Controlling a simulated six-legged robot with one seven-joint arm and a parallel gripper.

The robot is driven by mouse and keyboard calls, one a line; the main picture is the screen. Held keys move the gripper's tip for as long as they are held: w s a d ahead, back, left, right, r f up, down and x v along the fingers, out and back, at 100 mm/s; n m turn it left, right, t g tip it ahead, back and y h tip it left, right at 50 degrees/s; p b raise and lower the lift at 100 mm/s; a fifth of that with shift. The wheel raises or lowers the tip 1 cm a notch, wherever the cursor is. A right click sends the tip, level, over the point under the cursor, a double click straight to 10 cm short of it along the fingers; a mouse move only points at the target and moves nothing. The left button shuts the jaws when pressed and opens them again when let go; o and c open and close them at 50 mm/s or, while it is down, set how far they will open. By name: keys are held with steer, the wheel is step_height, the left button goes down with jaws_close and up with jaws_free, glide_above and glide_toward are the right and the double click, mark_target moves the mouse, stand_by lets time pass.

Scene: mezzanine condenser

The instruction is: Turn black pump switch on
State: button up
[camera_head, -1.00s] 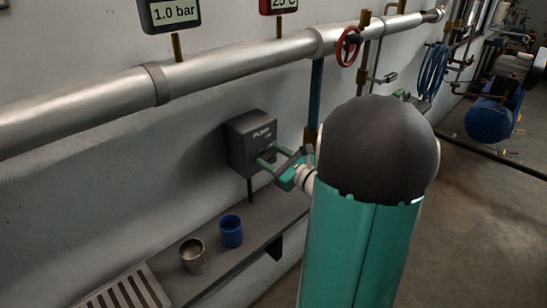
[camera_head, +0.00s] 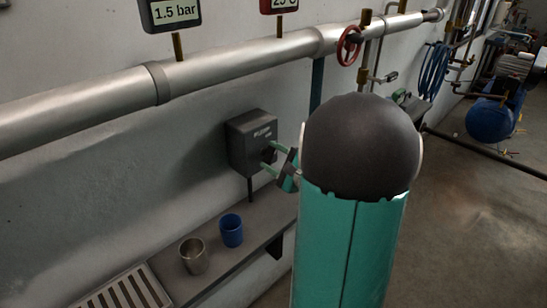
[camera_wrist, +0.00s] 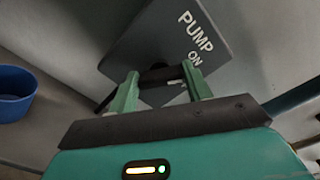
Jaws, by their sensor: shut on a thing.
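The black pump switch (camera_wrist: 160,76) is a dark lever on the front of a dark grey box (camera_head: 251,141) on the wall. The box carries white lettering, "PUMP" with "ON" under it, in the wrist view (camera_wrist: 196,38). My gripper (camera_wrist: 159,72) has its two green fingers on either side of the lever and is shut on it. In the head view my gripper (camera_head: 266,168) meets the box's front from the right. The lever is hard to make out there.
A blue cup (camera_head: 231,232) and a metal cup (camera_head: 194,256) stand on the shelf (camera_head: 225,262) below the box. A thick pipe (camera_head: 100,98) with a red valve wheel (camera_head: 349,46) runs above. A display (camera_head: 174,12) reads 1.5 bar.

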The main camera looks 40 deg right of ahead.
steer(key=shift+n, duration=0.3)
steer(key=o, duration=1)
steer(key=shift+s, duration=0.15)
steer(key=s, duration=1.3)
steer(key=shift+s+d, duration=0.2)
steer(key=shift+s, duration=0.1)
